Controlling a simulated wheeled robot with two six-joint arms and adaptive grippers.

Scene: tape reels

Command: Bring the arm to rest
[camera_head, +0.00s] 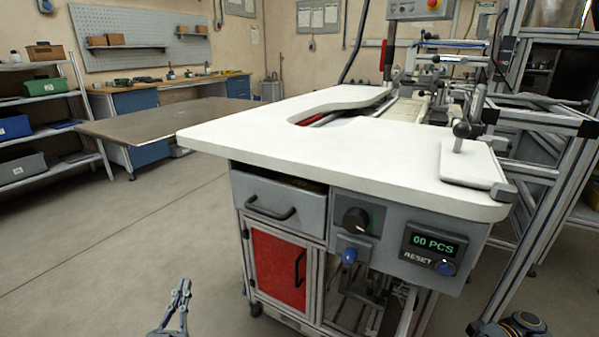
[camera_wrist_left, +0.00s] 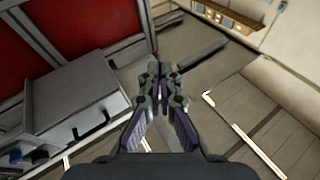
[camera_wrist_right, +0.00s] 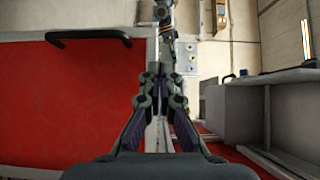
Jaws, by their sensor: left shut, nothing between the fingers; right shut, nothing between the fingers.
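My left gripper (camera_head: 182,292) shows at the bottom of the head view, low over the floor to the left of the white-topped workstation. In the left wrist view its fingers (camera_wrist_left: 160,72) are together with nothing between them. My right gripper is outside the head view; only a dark and orange part of my right arm shows at the bottom right edge. In the right wrist view the right fingers (camera_wrist_right: 160,75) are also together and empty, with a red panel (camera_wrist_right: 70,95) behind and to the left.
Shelves (camera_head: 40,120) and a brown table (camera_head: 175,120) stand at left. Grey floor between is clear.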

